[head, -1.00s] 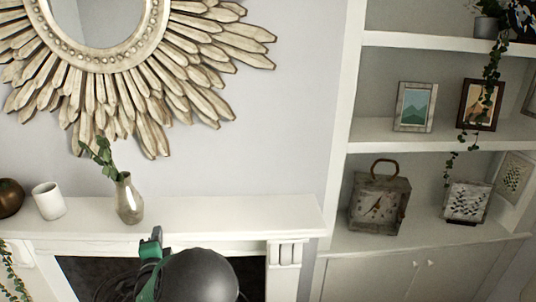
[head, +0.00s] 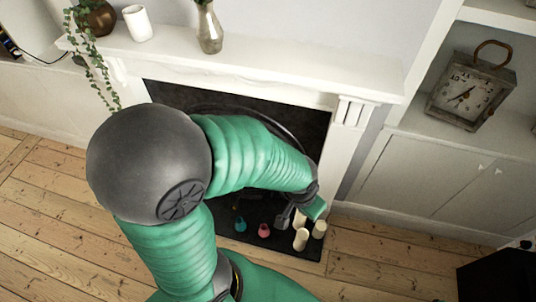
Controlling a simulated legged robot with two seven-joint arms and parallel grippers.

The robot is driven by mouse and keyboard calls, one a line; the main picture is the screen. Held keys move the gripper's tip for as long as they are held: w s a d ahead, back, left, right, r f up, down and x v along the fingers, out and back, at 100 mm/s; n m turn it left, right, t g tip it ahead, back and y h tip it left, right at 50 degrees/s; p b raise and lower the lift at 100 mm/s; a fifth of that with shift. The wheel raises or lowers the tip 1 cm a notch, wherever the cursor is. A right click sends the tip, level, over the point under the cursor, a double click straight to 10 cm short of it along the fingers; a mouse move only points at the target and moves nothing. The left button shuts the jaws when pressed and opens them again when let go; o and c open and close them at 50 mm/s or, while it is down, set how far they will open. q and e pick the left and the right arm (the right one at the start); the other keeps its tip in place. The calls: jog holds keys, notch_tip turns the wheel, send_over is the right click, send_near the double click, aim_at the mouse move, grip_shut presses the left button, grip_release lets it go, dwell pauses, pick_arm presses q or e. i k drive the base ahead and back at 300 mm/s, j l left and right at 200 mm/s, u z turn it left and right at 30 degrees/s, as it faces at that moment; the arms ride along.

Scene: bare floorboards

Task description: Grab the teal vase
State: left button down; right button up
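A small teal vase (head: 240,224) stands on the dark hearth in front of the fireplace, low in the head view. My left arm rises from the bottom, bends at a large grey joint on the left, and reaches right across the fireplace. My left gripper (head: 298,211) is at the end of this arm, right of the teal vase and apart from it in the picture. It appears near the candles; its fingers are too small and overlapped to tell whether they are open. My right gripper is not in view.
A small pinkish-red vase (head: 264,230) stands right of the teal one. Cream candles (head: 301,239) stand at the hearth's right end. The white mantel (head: 290,70) holds a metallic vase (head: 209,30) and white cup (head: 138,23). Bare floorboards (head: 390,265) lie in front.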

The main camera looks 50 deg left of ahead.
aim_at(240, 226)
jog(key=l+u, duration=0.1)
jog(key=u, duration=0.7)
jog(key=k+l+u, duration=0.1)
jog(key=u, duration=0.3)
jog(key=l+u, duration=0.1)
jog(key=u, duration=0.3)
jog(key=k+u, duration=0.1)
jog(key=u, duration=0.3)
jog(key=i+j, duration=0.55)
jog(key=i, duration=0.15)
jog(key=i+j, duration=0.55)
jog(key=i+j+u, duration=0.05)
jog(key=i, duration=0.05)
